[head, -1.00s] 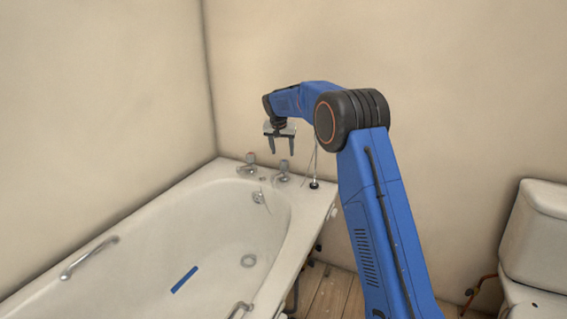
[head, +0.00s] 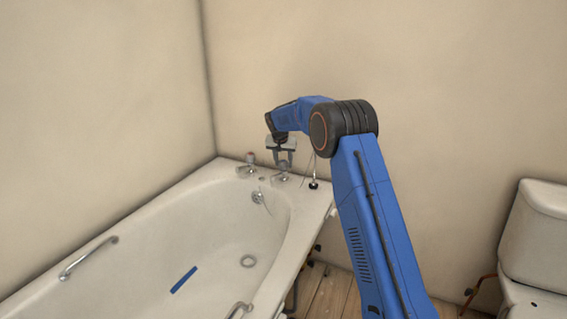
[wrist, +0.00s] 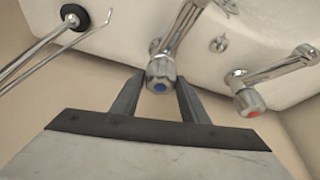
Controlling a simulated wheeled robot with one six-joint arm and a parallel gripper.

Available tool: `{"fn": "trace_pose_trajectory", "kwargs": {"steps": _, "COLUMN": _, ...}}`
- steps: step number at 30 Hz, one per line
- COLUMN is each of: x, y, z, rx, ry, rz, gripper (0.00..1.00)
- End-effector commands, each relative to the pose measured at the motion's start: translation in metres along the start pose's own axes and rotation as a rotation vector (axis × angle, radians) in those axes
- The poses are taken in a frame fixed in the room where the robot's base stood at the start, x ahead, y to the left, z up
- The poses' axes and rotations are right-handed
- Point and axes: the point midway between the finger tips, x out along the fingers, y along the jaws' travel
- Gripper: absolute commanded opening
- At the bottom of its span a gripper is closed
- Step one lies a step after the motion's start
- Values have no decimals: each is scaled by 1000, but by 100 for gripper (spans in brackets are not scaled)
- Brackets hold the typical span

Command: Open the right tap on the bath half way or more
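The white bath (head: 190,235) has two chrome taps at its far end. The right tap (head: 281,171) sits under my gripper (head: 283,160) in the head view. In the wrist view the right tap's faceted chrome handle with a blue centre (wrist: 160,74) lies between the two finger tips of my gripper (wrist: 160,90). The fingers are apart, one on each side of the handle, and I cannot tell whether they touch it. The left tap (head: 247,167) has a red-centred handle (wrist: 249,101) and stands clear of the fingers.
Walls close in behind and left. Chrome grab handles (head: 88,257) line the bath. A toilet (head: 535,245) stands at the right.

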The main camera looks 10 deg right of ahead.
Motion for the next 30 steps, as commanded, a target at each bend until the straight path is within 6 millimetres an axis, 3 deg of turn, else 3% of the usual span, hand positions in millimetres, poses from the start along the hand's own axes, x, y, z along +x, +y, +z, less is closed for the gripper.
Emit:
{"fn": "trace_pose_trajectory", "kwargs": {"steps": 1, "x": 0, "y": 0, "z": 0, "rx": 0, "ry": 0, "rz": 0, "gripper": 27}}
{"fn": "trace_pose_trajectory", "kwargs": {"steps": 3, "x": 0, "y": 0, "z": 0, "rx": 0, "ry": 0, "rz": 0, "gripper": 15}}
{"fn": "trace_pose_trajectory", "kwargs": {"steps": 16, "x": -1, "y": 0, "z": 0, "rx": -75, "ry": 0, "rz": -32, "gripper": 15}}
{"fn": "trace_pose_trajectory", "kwargs": {"steps": 30, "x": 0, "y": 0, "z": 0, "rx": -418, "ry": 0, "rz": -174, "gripper": 15}}
